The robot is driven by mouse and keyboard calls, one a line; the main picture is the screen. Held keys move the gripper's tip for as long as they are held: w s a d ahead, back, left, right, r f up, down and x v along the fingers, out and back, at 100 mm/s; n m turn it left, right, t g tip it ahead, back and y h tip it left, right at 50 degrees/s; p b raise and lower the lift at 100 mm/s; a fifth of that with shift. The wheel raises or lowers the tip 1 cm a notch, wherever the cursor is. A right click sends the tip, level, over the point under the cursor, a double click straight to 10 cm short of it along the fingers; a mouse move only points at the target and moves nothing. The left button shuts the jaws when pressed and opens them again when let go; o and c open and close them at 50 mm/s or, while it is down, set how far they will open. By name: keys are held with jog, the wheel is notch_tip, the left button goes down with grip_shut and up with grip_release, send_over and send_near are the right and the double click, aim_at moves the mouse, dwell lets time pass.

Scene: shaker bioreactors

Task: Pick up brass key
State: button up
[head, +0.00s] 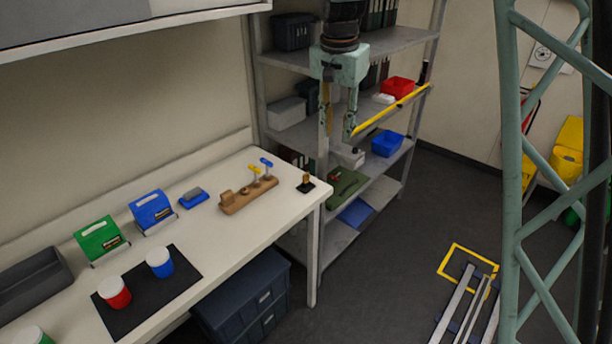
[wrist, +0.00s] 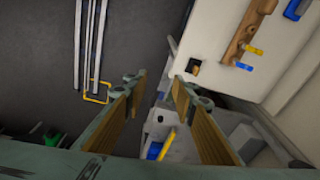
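No thing is clearly recognizable as a brass key. A small brass-coloured upright piece (head: 306,177) stands on a black base at the table's right end; it also shows small in the wrist view (wrist: 194,67). A wooden block (head: 249,195) left of it holds a yellow-topped piece (head: 254,170) and a blue-topped piece (head: 266,162), perhaps keys. In the wrist view the block (wrist: 240,38) is at upper right. My gripper (head: 338,134) is open and empty, pointing down, above and to the right of the table's end. Its fingertips (wrist: 159,82) are well apart.
A shelf rack (head: 318,182) with boxes, red and blue bins and a yellow bar (head: 390,111) stands behind my gripper. The table (head: 225,240) also holds green and blue boxes, cups on a black mat and a grey tray. Open floor (head: 390,260) lies right of it.

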jog(key=m+p, duration=0.2)
jog(key=p, duration=0.3)
send_over(306, 174)
jog(key=s, duration=0.1)
notch_tip(306, 174, down, 12)
jog(key=shift+w+a+f+g, duration=0.1)
jog(key=shift+a+f+g, duration=0.2)
jog(key=shift+a, duration=0.1)
jog(key=shift+f, duration=0.1)
jog(key=shift+w+d+f, duration=0.1)
jog(key=shift+w+f, duration=0.05)
jog(key=shift+f, duration=1.25)
jog(key=shift+w+d+f, duration=0.1)
jog(key=shift+f, duration=1.25)
jog(key=shift+w+d+f, duration=0.1)
jog(key=shift+w+f, duration=0.05)
jog(key=shift+f, duration=1.25)
jog(key=shift+f, duration=0.15)
jog(key=shift+w+f+p, duration=0.2)
jog(key=shift+f+p, duration=0.2)
jog(key=shift+f, duration=2.05)
jog(key=shift+c, duration=0.5)
grip_shut()
